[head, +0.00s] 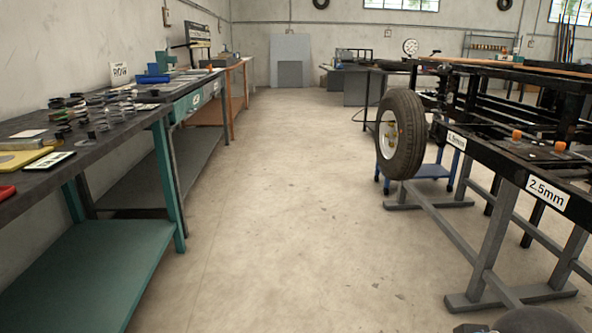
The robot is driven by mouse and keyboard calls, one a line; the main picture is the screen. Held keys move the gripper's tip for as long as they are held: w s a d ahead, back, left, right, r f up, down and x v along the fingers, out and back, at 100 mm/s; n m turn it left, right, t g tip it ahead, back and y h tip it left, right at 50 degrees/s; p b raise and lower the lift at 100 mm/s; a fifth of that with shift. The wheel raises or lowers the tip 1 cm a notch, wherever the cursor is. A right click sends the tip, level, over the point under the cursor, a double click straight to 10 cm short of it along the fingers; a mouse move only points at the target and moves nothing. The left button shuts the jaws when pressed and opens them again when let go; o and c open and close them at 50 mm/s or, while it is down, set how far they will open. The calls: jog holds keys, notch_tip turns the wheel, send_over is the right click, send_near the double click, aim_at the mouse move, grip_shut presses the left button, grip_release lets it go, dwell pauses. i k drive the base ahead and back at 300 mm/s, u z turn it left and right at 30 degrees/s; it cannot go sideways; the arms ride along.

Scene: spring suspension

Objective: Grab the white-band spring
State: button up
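Several dark coil springs stand in a group on the left workbench (120,128). One dark spring (60,118) is near the middle of the group, and others lie behind it and to its right. They are small and far off in the head view, so I cannot tell which one carries a white band. My gripper is not clearly in view. Only a rounded dark part, probably of my arm, shows at the bottom right edge, well away from the springs.
A yellow item (20,160) and a white-faced label (52,161) lie on the near bench. A blue vise (153,76) sits farther back. A wheel (400,135) hangs on a black frame at right. The concrete floor (290,200) between is clear.

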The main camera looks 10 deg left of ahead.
aim_at(78, 94)
jog(key=u, duration=0.15)
jog(key=i, duration=1.85)
jog(key=u, duration=0.6)
